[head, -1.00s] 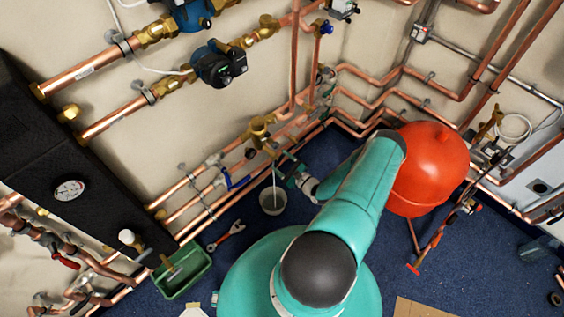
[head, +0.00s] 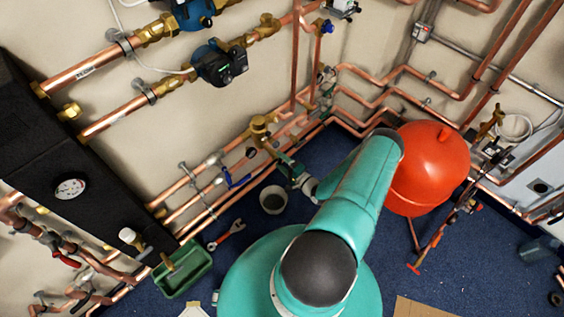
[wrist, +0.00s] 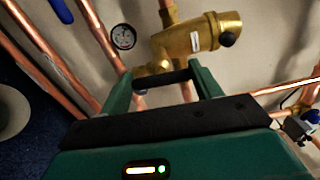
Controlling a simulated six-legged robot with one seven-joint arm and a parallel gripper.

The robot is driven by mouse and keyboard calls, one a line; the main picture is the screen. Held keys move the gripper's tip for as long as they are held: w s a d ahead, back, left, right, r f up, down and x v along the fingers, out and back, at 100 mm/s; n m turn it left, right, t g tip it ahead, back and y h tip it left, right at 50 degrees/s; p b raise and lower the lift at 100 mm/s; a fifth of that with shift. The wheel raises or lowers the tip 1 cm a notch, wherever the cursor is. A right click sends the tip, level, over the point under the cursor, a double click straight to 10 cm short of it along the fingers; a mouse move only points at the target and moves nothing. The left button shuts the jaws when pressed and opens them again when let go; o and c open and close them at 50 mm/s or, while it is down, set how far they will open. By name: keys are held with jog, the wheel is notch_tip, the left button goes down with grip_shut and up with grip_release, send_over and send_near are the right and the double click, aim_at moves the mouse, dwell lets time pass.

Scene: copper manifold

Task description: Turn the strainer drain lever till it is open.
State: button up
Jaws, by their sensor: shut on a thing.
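The brass strainer (head: 260,130) sits on the copper pipework left of my arm in the head view. In the wrist view its brass body (wrist: 195,38) fills the area just beyond my fingers. My gripper (head: 284,160) is low and right of the strainer, and its green fingers (wrist: 163,80) show in the wrist view. They are shut on the drain lever, of which only a dark bar (wrist: 165,78) seems to show between the fingers. The lever's exact angle is hard to tell. A grey bucket (head: 284,208) stands on the floor below.
A blue-handled valve (head: 238,182) is on the pipes to the left. A wrench (head: 228,234) and a green tray (head: 183,272) lie on the blue floor. A red tank (head: 432,165) stands close right of my arm. A round gauge (wrist: 123,36) is near the strainer.

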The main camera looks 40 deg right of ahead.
jog(key=shift+s+n, duration=0.15)
jog(key=shift+n, duration=0.35)
jog(key=o, duration=1)
jog(key=s, duration=1.3)
jog(key=shift+s+d, duration=0.15)
jog(key=shift+s, duration=0.2)
jog(key=shift+w+r, duration=0.1)
